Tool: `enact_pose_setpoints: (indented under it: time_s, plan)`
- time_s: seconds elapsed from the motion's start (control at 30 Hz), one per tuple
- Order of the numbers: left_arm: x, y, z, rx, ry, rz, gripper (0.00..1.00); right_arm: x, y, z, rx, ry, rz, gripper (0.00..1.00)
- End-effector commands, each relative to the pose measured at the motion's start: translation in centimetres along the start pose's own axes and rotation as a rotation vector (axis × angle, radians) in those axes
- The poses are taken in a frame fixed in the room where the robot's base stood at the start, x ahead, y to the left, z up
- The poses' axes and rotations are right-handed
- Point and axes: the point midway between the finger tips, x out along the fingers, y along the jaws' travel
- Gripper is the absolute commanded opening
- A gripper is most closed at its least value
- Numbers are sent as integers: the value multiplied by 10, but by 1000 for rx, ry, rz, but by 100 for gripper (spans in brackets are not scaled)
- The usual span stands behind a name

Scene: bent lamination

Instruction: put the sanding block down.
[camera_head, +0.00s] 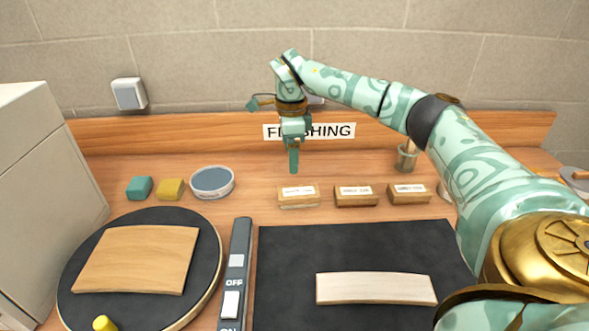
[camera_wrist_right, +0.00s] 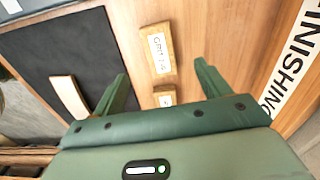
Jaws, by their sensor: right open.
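Three wooden sanding blocks with white paper labels lie in a row on the bench: a left one (camera_head: 298,203), a middle one (camera_head: 356,200) and a right one (camera_head: 409,198). My right gripper (camera_head: 293,165) is open and empty, pointing down above the bench behind the left block. In the right wrist view its two fingers (camera_wrist_right: 161,72) stand well apart. One block with a grit label (camera_wrist_right: 158,65) and part of a second (camera_wrist_right: 165,88) show beyond and between them. I cannot read the labels fully. My left gripper is out of view.
A black mat (camera_head: 290,260) holds a pale curved wood strip (camera_head: 375,289). At left, a dark round turntable (camera_head: 85,235) carries a curved wooden panel (camera_head: 138,260). Teal (camera_head: 139,188) and yellow (camera_head: 171,189) blocks, a round tin (camera_head: 212,182) and a switch strip (camera_head: 237,265) are nearby.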

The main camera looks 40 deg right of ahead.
Motion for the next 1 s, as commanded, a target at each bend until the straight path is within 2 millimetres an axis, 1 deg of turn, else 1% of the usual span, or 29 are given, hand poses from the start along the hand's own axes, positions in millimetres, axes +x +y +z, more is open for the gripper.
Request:
enact_pose_setpoints:
  time_s: [0.03, 0.1, 0.23, 0.33, 1.0]
  plan:
    - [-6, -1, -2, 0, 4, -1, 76, -14, 0, 0, 0, -2, -4, 76]
    - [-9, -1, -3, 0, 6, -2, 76, -24, 0, 0, -1, -1, -3, 76]
    - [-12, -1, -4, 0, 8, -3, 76, -34, 0, 0, -1, 0, -1, 76]
    - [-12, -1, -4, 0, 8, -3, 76, -37, 0, 0, -1, 1, -1, 76]
    - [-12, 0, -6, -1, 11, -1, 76, -36, 0, 0, -1, 1, 1, 76]
